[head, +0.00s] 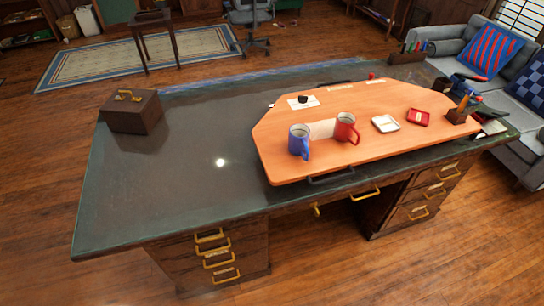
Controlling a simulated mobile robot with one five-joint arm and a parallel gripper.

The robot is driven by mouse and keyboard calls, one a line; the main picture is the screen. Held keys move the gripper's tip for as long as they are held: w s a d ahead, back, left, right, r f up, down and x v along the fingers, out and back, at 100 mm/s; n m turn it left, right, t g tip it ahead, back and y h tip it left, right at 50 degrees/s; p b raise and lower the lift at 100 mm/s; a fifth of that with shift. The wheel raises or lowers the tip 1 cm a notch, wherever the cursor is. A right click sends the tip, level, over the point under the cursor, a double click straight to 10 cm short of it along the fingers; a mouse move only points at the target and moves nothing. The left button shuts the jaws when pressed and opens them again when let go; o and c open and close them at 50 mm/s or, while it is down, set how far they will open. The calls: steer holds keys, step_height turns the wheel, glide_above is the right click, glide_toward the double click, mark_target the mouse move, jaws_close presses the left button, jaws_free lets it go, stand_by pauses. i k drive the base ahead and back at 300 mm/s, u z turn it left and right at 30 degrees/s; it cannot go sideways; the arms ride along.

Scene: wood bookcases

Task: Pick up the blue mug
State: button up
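The blue mug (299,141) stands upright near the front left part of an orange wooden tray board (284,170) on the desk. Its handle points to the right and toward the front. A red mug (346,128) stands just to its right, with a white paper (322,129) lying between and behind them. My gripper does not show in the head view.
The dark-topped desk (150,195) is clear on its left, except for a brown box (132,110). A white dish (385,123), a red dish (419,117) and a pen holder (461,110) sit right of the mugs. Wood floor (40,150) is open at left.

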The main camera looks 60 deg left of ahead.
mark_target(301, 145)
steer(key=z, duration=0.15)
steer(key=k, duration=0.4)
steer(key=u, duration=3.2)
steer(key=i, duration=0.95)
steer(key=u, duration=0.25)
